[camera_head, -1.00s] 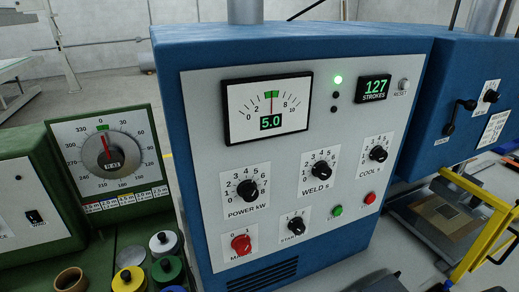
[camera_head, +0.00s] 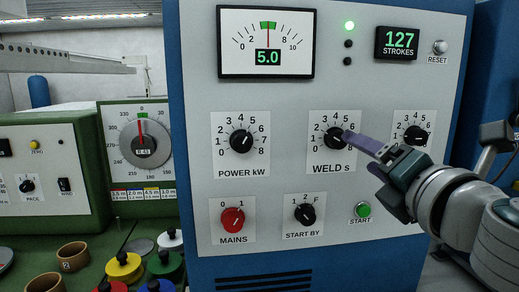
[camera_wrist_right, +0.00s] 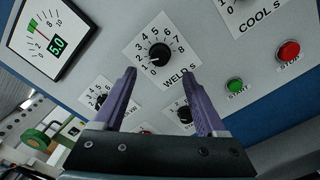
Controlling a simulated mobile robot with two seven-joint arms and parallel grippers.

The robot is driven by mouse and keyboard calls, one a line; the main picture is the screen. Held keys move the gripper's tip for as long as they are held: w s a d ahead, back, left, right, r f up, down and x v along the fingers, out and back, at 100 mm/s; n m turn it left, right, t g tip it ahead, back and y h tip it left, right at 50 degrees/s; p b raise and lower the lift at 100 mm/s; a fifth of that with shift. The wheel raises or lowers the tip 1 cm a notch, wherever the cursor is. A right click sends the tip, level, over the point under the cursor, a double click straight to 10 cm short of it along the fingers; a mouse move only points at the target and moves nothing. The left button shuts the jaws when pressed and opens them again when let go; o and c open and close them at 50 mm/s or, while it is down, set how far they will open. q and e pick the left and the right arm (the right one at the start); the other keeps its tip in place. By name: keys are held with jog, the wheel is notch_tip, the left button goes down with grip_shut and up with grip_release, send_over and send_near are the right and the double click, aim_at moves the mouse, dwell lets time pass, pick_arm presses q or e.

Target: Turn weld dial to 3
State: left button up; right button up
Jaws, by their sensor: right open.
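The WELD s dial (camera_head: 333,137) is a black round knob on a white scale plate in the middle of the panel. It also shows in the right wrist view (camera_wrist_right: 158,53), where its pale mark points to the low-number side; I cannot read the exact number. My right gripper (camera_head: 352,140) comes in from the right, and its purple fingertip overlaps the dial's right edge in the head view. In the right wrist view the fingers (camera_wrist_right: 160,75) are apart and empty, with the knob beyond and between their tips. Contact with the knob is not visible. My left gripper is out of view.
The POWER kW dial (camera_head: 241,141) is to the left and the COOL s dial (camera_head: 415,135) to the right, partly behind my gripper. Below are the red MAINS knob (camera_head: 233,219), START BY dial (camera_head: 305,215) and green START button (camera_head: 362,210).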

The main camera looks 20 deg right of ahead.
aim_at(341, 141)
jog(key=p+x, duration=0.1)
jog(key=x, duration=0.7)
jog(key=shift+w, duration=0.2)
grip_shut()
dwell(0.4)
